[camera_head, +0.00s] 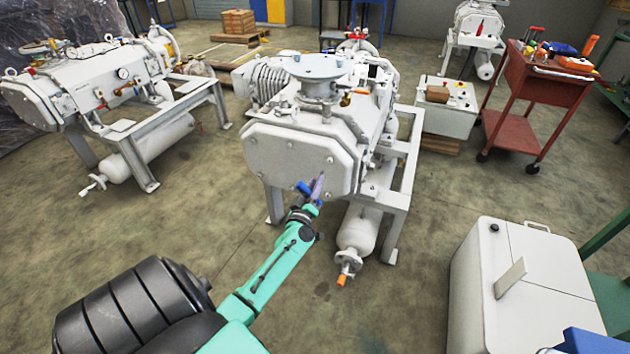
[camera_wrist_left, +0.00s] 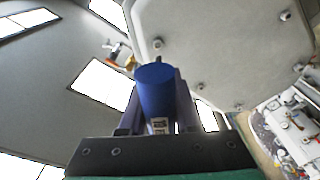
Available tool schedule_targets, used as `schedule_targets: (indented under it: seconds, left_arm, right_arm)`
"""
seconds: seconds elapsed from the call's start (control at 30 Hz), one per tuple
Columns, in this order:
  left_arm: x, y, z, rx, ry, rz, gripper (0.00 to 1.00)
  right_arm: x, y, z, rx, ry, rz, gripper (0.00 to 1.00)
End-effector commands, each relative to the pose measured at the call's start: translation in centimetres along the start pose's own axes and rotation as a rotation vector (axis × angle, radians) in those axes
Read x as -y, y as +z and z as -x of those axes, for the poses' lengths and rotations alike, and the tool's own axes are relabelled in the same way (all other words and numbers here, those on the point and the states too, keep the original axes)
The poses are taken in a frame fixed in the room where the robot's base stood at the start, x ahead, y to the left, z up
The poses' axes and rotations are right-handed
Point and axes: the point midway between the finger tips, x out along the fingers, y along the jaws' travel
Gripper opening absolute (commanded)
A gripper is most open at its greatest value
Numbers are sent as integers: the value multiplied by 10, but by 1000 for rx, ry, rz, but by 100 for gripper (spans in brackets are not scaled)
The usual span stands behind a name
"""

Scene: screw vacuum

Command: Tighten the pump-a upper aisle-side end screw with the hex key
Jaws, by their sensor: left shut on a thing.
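The grey-white pump (camera_head: 295,158) stands in front of me on a grey frame. Its flat end plate also fills the upper right of the left wrist view (camera_wrist_left: 220,50) and carries several screws. One screw (camera_wrist_left: 157,43) lies just beyond the tool's tip; I cannot tell whether they touch. My left gripper (camera_head: 311,194) is close to the lower part of the end plate, shut on the hex key. The key's blue handle (camera_wrist_left: 155,90) shows between the fingers, and its thin dark shaft is mostly hidden behind the handle. My right gripper is not in view.
A second pump (camera_head: 90,85) stands at the left. A red tool cart (camera_head: 535,90) and a control box (camera_head: 445,105) are at the right. A white cabinet (camera_head: 515,285) stands near right. A tank with an orange-tipped valve (camera_head: 357,235) sits under the pump.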

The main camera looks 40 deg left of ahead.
Motion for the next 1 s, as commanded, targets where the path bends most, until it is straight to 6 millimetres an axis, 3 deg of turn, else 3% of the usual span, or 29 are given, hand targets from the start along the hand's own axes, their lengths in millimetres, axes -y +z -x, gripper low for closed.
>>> schedule_targets:
  seconds: [0.6,1.0]
  left_arm:
    - [0,7,-52,-2,-4,32,0]
    - [-1,7,-55,-1,-5,31,0]
  right_arm:
    - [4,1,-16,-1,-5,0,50]
    - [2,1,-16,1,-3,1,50]
